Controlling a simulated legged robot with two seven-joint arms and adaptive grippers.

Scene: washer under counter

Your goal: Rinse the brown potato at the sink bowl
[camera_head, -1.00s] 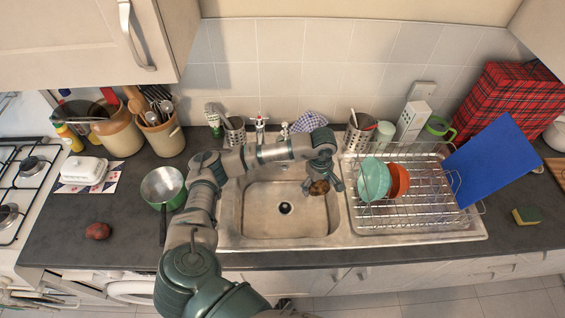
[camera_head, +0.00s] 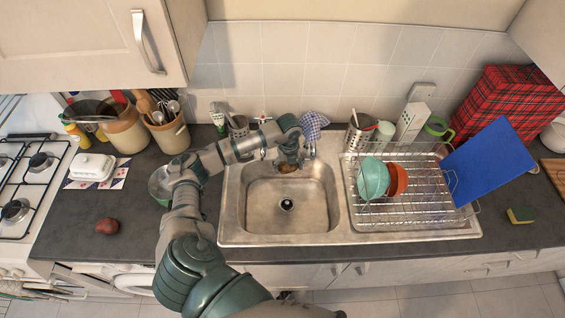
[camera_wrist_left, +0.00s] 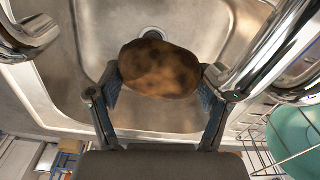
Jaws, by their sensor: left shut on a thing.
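The brown potato (camera_wrist_left: 160,69) has dark patches and sits between the two fingers of my left gripper (camera_wrist_left: 160,92) in the left wrist view. In the head view my left gripper (camera_head: 289,160) is at the back edge of the sink bowl, and the potato (camera_head: 287,168) shows just below it. The sink bowl (camera_head: 257,212) is empty, with a dark drain in its floor. Chrome tap parts (camera_wrist_left: 285,50) are close to the potato in the left wrist view. The tap is mostly hidden behind my arm in the head view. My right gripper is not in view.
A wire dish rack (camera_head: 425,205) with a teal bowl (camera_head: 373,178) and an orange bowl (camera_head: 397,179) stands right of the bowl. A reddish potato (camera_head: 106,226) lies on the left counter. A pan (camera_head: 160,184) is partly behind my arm.

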